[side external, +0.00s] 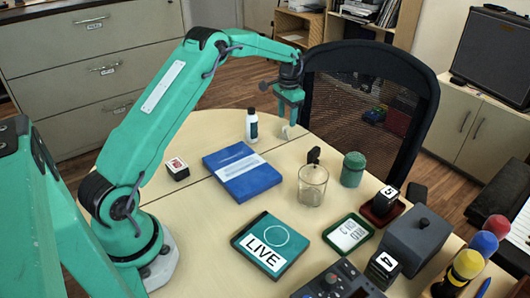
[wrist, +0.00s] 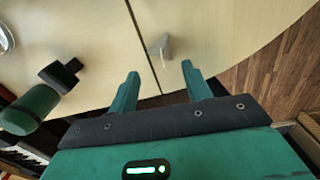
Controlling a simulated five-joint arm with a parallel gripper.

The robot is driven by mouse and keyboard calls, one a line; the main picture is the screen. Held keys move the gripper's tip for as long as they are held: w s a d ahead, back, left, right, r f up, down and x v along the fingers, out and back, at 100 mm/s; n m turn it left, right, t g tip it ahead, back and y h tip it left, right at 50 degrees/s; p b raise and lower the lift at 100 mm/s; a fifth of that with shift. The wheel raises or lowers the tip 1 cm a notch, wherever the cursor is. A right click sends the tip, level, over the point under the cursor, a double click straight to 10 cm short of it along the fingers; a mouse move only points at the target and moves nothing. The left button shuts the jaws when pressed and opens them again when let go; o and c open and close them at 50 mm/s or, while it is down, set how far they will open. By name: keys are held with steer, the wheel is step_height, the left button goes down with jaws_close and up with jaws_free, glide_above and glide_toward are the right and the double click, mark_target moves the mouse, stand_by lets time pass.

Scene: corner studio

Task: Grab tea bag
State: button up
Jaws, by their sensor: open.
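A small pale tea bag (wrist: 163,46) lies on the light wood table, near its curved edge, in the wrist view. In the side view a small whitish shape, which looks like the tea bag (side external: 288,132), shows just below my gripper. My gripper (side external: 287,112) points down at the far side of the table. In the wrist view its fingers (wrist: 160,70) are spread with nothing between them, and the tea bag lies ahead of the tips, roughly in line with the gap. The exact height of the tips above it is hard to tell.
A white bottle with dark label (side external: 252,126) stands left of my gripper. A blue book (side external: 241,171), a glass (side external: 312,186), a green cylinder (side external: 353,170) and a LIVE panel (side external: 270,244) lie nearer. A black mesh chair (side external: 375,85) stands behind the table edge.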

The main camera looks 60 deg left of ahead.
mark_target(286, 131)
steer(key=shift+f, duration=0.1)
steer(key=shift+s+f, duration=0.1)
steer(key=shift+f, duration=2.45)
steer(key=shift+c, duration=0.2)
jaws_close()
